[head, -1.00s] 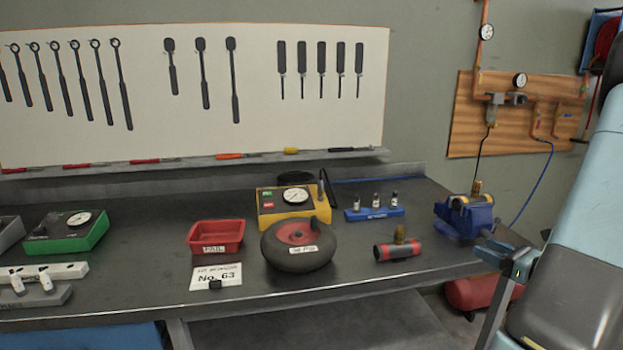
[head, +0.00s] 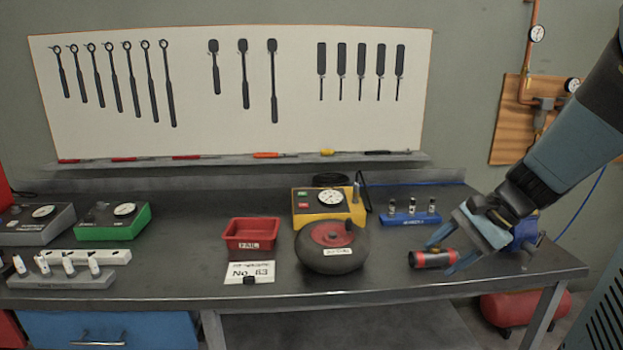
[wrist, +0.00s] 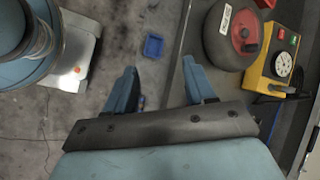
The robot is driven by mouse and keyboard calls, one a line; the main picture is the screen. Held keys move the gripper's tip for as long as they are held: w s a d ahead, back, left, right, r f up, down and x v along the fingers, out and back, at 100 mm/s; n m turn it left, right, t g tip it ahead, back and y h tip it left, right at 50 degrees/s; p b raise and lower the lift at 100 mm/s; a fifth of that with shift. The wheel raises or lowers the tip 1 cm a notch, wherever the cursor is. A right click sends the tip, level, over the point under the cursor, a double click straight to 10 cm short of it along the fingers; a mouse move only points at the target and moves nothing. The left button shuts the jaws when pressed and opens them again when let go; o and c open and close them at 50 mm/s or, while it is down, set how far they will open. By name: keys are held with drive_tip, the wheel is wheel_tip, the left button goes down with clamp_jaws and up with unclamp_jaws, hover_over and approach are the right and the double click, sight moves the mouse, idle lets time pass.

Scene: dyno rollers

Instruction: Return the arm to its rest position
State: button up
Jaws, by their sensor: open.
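My gripper (head: 441,258) shows at the right of the head view, reaching down from my blue and black arm. Its two blue fingers are apart. In the wrist view my gripper (wrist: 160,68) is open, with only floor and the bench's edge between the fingers. In the head view the fingers overlap a red and black cylinder (head: 432,259) on the bench. The wrist view shows no cylinder between them, so they appear to be in front of it rather than around it.
The bench (head: 390,282) holds a black wheel with red hub (head: 331,246), a yellow gauge box (head: 328,206), a red FAIL tray (head: 251,236) and a blue stand (head: 411,219). A blue vise (head: 526,232) is partly behind my gripper. A blue tray (wrist: 153,46) lies on the floor.

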drive_tip(key=s+a+r+n+t+h, duration=0.2)
drive_tip(key=s+r+n+h, duration=0.5)
drive_tip(key=n, duration=0.4)
drive_tip(key=shift+s+r+t, duration=0.5)
drive_tip(key=shift+s+t, duration=0.15)
drive_tip(key=shift+t, duration=0.05)
drive_tip(key=shift+a, duration=0.1)
drive_tip(key=shift+c, duration=0.3)
drive_tip(key=shift+c, duration=0.8)
drive_tip(key=shift+a, duration=0.1)
